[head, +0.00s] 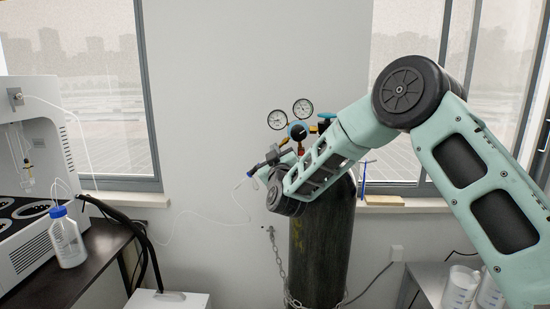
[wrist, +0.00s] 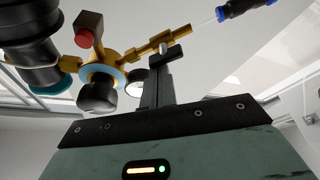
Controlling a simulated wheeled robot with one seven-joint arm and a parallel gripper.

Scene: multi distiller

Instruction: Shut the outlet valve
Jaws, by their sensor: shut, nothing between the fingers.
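The brass outlet fitting (wrist: 178,35) runs across the upper middle of the wrist view, from the regulator body (wrist: 104,62) towards a clear tube with a blue-ended connector. A small dark piece lies against the fitting at my fingertips; I cannot tell whether it is the outlet valve's handle. My gripper (wrist: 160,62) is shut and empty, its tips just under the fitting; I cannot tell whether they touch it. In the head view the regulator (head: 298,131) with two gauges sits atop the dark gas cylinder (head: 322,245), and my arm partly hides the outlet side.
A red-capped part (wrist: 88,28) and a black round knob (wrist: 98,94) sit left of the outlet. A chain (head: 279,255) hangs beside the cylinder. A blue-capped bottle (head: 67,240) stands on the dark bench at the left. Two white containers (head: 470,287) stand at the lower right.

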